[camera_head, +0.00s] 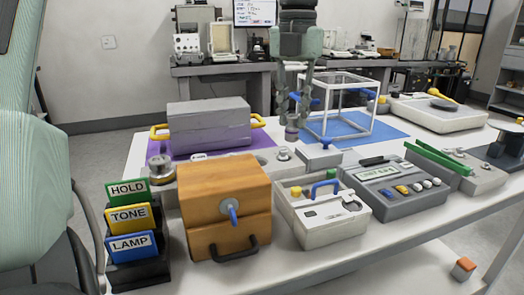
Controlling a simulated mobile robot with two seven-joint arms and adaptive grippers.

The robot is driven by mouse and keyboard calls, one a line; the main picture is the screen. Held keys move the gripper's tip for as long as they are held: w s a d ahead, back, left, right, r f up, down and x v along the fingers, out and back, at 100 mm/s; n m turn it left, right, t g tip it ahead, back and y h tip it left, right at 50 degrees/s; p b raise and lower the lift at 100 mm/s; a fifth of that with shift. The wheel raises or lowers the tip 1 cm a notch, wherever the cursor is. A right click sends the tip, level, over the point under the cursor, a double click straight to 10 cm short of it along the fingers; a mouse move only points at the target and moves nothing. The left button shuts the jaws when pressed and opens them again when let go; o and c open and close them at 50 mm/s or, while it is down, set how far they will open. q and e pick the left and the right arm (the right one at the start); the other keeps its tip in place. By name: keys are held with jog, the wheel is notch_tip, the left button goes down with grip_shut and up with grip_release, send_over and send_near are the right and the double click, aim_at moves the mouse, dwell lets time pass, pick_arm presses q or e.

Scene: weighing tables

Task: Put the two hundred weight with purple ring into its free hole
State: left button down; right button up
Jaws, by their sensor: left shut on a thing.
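My left gripper (293,116) comes down from the top of the picture, fingers pointing down. It is shut on a small metal weight with a purple ring (292,133), held upright. The weight appears above a pale grey weight block (264,157) behind the wooden box; I cannot tell the exact gap. A metal knobbed weight (283,154) stands in that block below and left of the held one. A larger metal weight (160,168) stands at its left end. The wooden box hides part of the block, and no free hole shows clearly. My right gripper is not in view.
The wooden box (212,200) stands in front of the block. A glass-sided frame (340,105) stands on a blue mat (375,130) at the right, close to my gripper. A grey case with yellow handles (208,125) is behind left. Instrument boxes (320,208) fill the front right.

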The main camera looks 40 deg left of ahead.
pick_arm(q)
jog(key=s+a+f, duration=0.1)
jog(key=a, duration=0.1)
jog(key=s+a+f, duration=0.1)
jog(key=f, duration=0.1)
jog(key=s+a+f, duration=0.1)
jog(key=a, duration=0.1)
jog(key=shift+s+a+f, duration=0.35)
jog(key=shift+s, duration=0.05)
notch_tip(320, 180, down, 3)
jog(key=shift+f, duration=0.35)
jog(key=c, duration=1.4)
grip_release()
jog(key=shift+r, duration=0.1)
jog(key=shift+o, duration=0.2)
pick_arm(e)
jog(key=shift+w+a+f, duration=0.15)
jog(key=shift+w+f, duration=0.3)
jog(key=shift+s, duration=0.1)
